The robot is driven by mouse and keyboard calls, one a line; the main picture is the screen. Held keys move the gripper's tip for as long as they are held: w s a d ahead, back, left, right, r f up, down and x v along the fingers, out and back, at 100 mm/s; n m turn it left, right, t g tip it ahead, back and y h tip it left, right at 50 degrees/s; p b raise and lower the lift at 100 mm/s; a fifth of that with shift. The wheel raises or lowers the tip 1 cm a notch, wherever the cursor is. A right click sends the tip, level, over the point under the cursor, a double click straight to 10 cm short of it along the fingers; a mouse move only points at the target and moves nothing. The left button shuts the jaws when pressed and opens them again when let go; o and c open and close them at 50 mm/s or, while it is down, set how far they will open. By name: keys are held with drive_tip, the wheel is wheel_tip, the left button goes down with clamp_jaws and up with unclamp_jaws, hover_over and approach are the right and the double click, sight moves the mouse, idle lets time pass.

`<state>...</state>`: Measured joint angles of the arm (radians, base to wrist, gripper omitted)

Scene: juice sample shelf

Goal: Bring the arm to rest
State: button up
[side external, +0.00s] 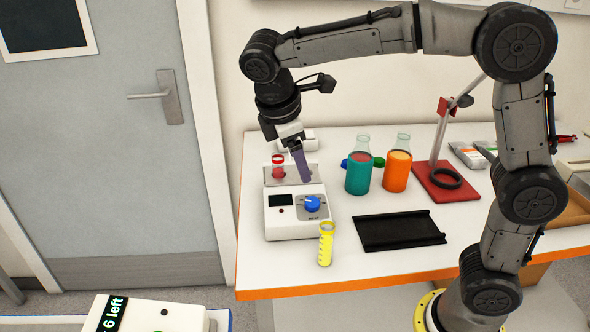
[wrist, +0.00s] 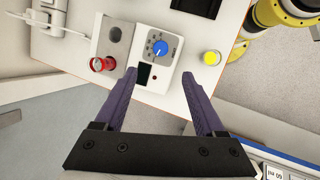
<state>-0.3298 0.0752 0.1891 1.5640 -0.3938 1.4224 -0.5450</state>
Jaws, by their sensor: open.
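My gripper (side external: 302,166) hangs from the bent arm above the left part of the white table. In the wrist view my gripper (wrist: 160,92) has its two purple fingers spread wide apart with nothing between them. Below is a white device (side external: 297,212) with a blue knob and a dark display; it also shows in the wrist view (wrist: 145,82). A vial with red contents (side external: 278,166) stands at the back left of the device, and it shows in the wrist view (wrist: 102,64). A cylinder with yellow contents (side external: 326,243) stands upright in front of the device.
A teal bottle (side external: 358,174) and an orange bottle (side external: 397,171) stand right of the device. A black tray (side external: 399,231) lies flat in front of them. A red stand base (side external: 443,182) with a ring is further right. The table's front edge (side external: 300,292) is clear.

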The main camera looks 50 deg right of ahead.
drive_tip(key=s+d+r+m+t+y, duration=0.1)
drive_tip(key=s+d+r+m, duration=0.15)
drive_tip(key=s, duration=0.35)
drive_tip(key=s+d+r+m+t+y, duration=0.1)
drive_tip(key=s+d+r, duration=0.1)
drive_tip(key=s+d, duration=0.3)
drive_tip(key=s+a+f+m+t+y, duration=0.2)
drive_tip(key=s+a+f+m+t, duration=0.1)
drive_tip(key=s+f+m, duration=0.4)
drive_tip(key=shift+s+a+f+y, duration=0.3)
drive_tip(key=shift+s+a+f, duration=0.15)
drive_tip(key=shift+s, duration=0.65)
